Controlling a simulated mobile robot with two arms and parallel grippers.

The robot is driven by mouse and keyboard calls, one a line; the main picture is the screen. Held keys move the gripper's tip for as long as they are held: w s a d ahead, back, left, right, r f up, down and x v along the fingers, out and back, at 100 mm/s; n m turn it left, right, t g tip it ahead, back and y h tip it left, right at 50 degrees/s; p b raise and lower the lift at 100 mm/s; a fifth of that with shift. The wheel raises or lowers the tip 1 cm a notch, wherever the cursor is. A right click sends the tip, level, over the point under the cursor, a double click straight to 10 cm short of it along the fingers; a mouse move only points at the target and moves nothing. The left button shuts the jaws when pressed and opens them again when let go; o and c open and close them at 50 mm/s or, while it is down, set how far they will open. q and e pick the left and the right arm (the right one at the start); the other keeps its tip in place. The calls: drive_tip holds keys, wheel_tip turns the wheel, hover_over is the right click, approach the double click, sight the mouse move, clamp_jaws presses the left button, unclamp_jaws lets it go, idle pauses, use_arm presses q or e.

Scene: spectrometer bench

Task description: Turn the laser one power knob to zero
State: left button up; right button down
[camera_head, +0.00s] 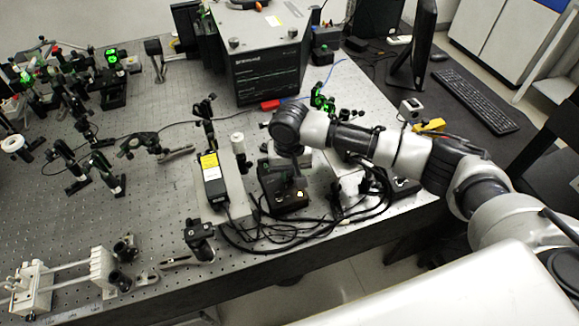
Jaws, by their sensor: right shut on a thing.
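My right arm comes in from the right, and its gripper (298,180) points down onto a black control box (270,187) near the front edge of the bench. The gripper is shut on a small part on top of this box, which appears to be the power knob. The fingers and wrist hide the knob, so its setting cannot be read. A laser module (212,180), black with a yellow label, lies just left of the box on a light plate. My left gripper is not in view.
Loose black cables (265,235) loop in front of the control box. A second control box (402,187) sits to its right, partly behind my arm. Optic mounts crowd the left of the perforated bench (160,215). A large black instrument (268,75) stands behind; a keyboard (475,100) lies right.

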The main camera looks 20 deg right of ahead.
sight(290, 174)
idle(0.4)
drive_tip(key=c, duration=1.3)
unclamp_jaws()
wheel_tip(290, 174, up, 11)
drive_tip(key=shift+f+b, duration=0.1)
drive_tip(key=shift+b, duration=0.7)
